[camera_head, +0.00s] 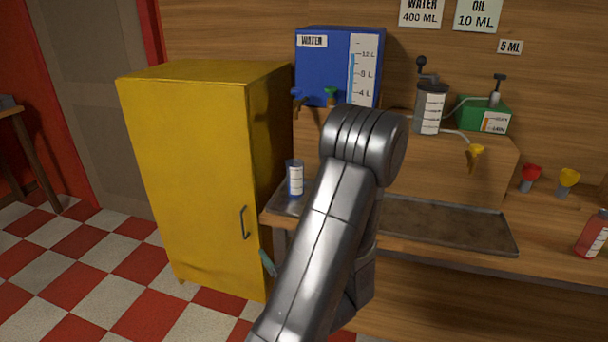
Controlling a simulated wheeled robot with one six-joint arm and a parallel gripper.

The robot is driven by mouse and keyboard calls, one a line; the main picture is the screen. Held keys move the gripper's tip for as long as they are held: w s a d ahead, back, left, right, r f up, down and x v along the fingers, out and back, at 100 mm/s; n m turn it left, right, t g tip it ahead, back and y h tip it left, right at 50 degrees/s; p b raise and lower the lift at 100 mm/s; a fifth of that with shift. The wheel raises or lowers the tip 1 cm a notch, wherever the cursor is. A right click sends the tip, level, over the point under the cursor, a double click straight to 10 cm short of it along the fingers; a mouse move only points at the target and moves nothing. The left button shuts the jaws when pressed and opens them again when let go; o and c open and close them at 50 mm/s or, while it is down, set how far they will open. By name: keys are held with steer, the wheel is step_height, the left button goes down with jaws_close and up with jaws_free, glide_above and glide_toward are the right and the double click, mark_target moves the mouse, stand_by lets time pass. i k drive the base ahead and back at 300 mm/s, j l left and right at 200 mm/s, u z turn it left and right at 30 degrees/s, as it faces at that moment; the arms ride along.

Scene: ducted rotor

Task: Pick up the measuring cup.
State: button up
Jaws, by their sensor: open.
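A small cup with a white scale label and a dark blue body (295,180), which looks like the measuring cup, stands upright at the left end of the counter, on a metal tray. It is just left of my arm, which crosses the middle of the view. My gripper does not show; my own arm links cover the area where the arm folds down. Nothing visible touches the cup.
A yellow cabinet (200,170) stands left of the counter. A blue water tank (325,75) with taps is above the cup. A metal tray (450,225) lies empty on the right. A red bottle (592,236) stands far right. A small teal object (268,263) shows below the counter's left end.

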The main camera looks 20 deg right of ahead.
mark_target(295, 167)
steer(key=i+j+z, duration=0.15)
steer(key=i+z, duration=0.2)
steer(key=i, duration=0.2)
steer(key=i+j+z, duration=0.4)
steer(key=i+l, duration=0.05)
steer(key=i, duration=0.05)
